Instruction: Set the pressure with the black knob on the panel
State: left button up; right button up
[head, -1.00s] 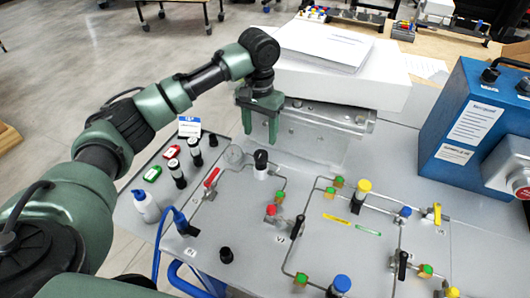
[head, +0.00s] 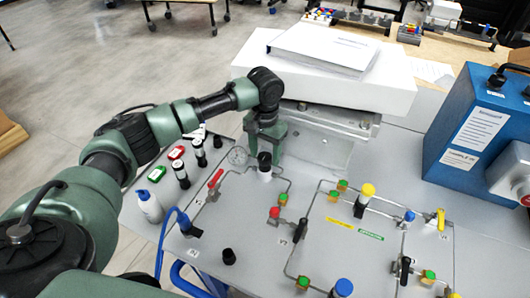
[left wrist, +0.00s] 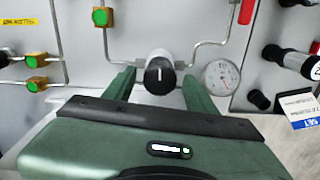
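The black knob (head: 264,160) stands on a white base on the grey panel (head: 330,265), beside the round pressure gauge (head: 237,156). In the left wrist view the knob (left wrist: 159,72) has a white mark line and lies between the two green fingers of my left gripper (left wrist: 160,84). The fingers are apart, with visible gaps on both sides of the knob. In the head view my left gripper (head: 265,145) is just behind and above the knob. The gauge (left wrist: 221,77) also shows in the left wrist view; its reading is too small to tell. My right gripper is not in view.
A red lever (head: 215,178), black cylinders (head: 181,174) and a white bottle (head: 149,206) stand left of the knob. Pipes with red, green, yellow and blue fittings cover the panel's right. A white box (head: 390,88) lies behind; a blue unit (head: 468,130) stands right.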

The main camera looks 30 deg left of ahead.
pick_arm(q)
grip_shut()
jog(key=m+p, duration=0.1)
jog(key=p, duration=0.2)
jog(key=shift+r+m, duration=0.35)
jog(key=shift+m, duration=0.05)
jog(key=shift+f+m+p, duration=0.1)
jog(key=shift+m+p, duration=0.2)
jog(key=shift+p, duration=0.15)
jog(key=shift+f+m, duration=0.2)
jog(key=shift+m, duration=0.1)
jog(key=shift+w, duration=0.1)
jog(key=shift+o, duration=1.2)
grip_release()
jog(key=shift+r, duration=0.1)
